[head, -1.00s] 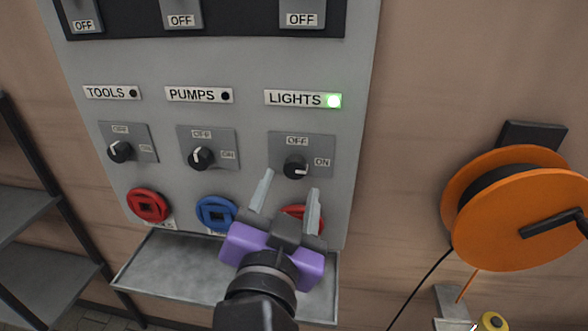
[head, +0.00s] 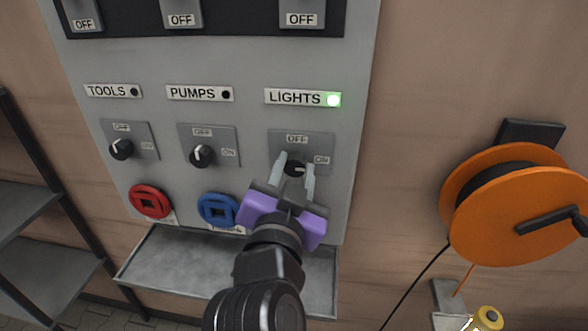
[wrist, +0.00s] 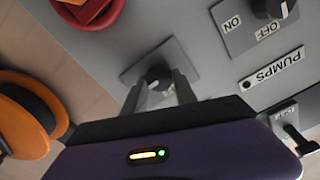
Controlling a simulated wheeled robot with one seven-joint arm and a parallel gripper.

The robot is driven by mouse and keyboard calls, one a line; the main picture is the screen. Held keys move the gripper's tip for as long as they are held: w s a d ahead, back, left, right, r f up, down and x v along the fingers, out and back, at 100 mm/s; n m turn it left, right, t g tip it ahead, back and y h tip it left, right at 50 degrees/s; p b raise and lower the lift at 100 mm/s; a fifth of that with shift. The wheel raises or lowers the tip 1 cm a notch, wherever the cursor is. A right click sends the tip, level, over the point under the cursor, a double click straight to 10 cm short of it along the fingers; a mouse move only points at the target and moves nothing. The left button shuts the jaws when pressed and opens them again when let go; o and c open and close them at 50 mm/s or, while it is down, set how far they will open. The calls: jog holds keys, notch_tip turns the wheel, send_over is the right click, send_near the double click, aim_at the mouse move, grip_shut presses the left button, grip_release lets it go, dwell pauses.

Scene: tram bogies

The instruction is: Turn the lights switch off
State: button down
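The lights switch is a black rotary knob (head: 295,168) on a grey plate (head: 318,143) marked OFF at the top and ON at the right. In the wrist view the knob (wrist: 158,76) shows between the fingertips, with the fingers apart. I cannot tell whether they touch it. The knob's pointer is mostly hidden by the fingers now.
PUMPS (head: 202,156) and TOOLS (head: 121,148) knobs sit to the left, their lamps dark. Red (head: 151,202) and blue (head: 218,209) sockets and a grey tray (head: 160,270) lie below. An orange cable reel (head: 520,205) hangs at right; shelves (head: 40,265) stand at left.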

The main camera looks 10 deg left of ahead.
jog(key=shift+n, duration=0.4)
jog(key=n+p, duration=0.1)
jog(key=n, duration=0.2)
jog(key=shift+r+n+p, duration=0.15)
jog(key=shift+n+p, duration=0.25)
jog(key=n+p, duration=0.2)
jog(key=n, duration=0.2)
jog(key=shift+a+n, duration=0.1)
jog(key=shift+n, duration=0.2)
jog(key=n+p, duration=0.3)
jog(key=n, duration=0.1)
jog(key=shift+a, duration=0.1)
jog(key=shift+a+n+p, duration=0.1)
jog(key=shift+n+p, duration=1.1)
jog(key=shift+n, duration=1)
jog(key=shift+f+n, duration=0.2)
jog(key=shift+n, duration=0.1)
jog(key=c, duration=1)
grip_release()
jog(key=shift+s+f, duration=0.1)
